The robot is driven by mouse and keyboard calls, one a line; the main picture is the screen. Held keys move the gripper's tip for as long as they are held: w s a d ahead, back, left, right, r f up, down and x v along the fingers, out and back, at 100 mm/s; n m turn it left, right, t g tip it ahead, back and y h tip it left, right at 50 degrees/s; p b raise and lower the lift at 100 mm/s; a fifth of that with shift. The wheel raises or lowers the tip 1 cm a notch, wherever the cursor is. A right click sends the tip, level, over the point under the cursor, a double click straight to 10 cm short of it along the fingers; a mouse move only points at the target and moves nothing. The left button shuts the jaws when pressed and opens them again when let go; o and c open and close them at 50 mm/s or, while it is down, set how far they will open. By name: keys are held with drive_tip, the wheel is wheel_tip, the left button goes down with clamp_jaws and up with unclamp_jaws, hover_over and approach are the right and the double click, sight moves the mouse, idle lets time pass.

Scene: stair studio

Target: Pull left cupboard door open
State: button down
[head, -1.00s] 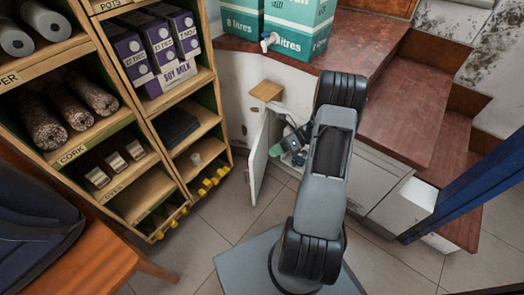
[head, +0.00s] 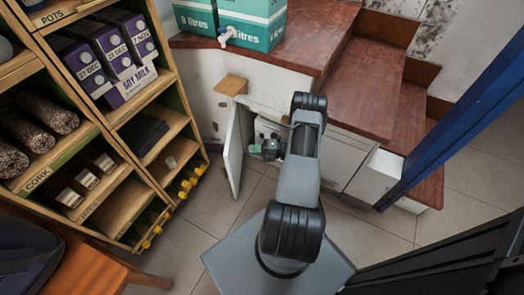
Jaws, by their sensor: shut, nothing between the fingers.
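The left cupboard door (head: 233,150) is a white panel under the red-brown stair platform. It stands swung out from the cupboard front, seen nearly edge-on. My gripper (head: 256,149) is at the door's inner side, in front of the cupboard opening. Its fingers are small in the view and partly hidden. I cannot tell whether they touch the door. My arm covers part of the opening and the cupboard front to its right.
A wooden shelf unit (head: 150,128) with cartons and jars stands left of the door, with a narrow floor gap between. Stairs (head: 390,100) rise at right beside a blue post (head: 455,115). A wooden seat (head: 70,262) is at lower left. Tiled floor (head: 210,215) is clear before the door.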

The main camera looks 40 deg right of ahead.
sight(230, 149)
drive_tip(key=b+x, duration=0.1)
drive_tip(key=x, duration=0.6)
drive_tip(key=shift+w+a, duration=0.25)
drive_tip(key=shift+a, duration=0.05)
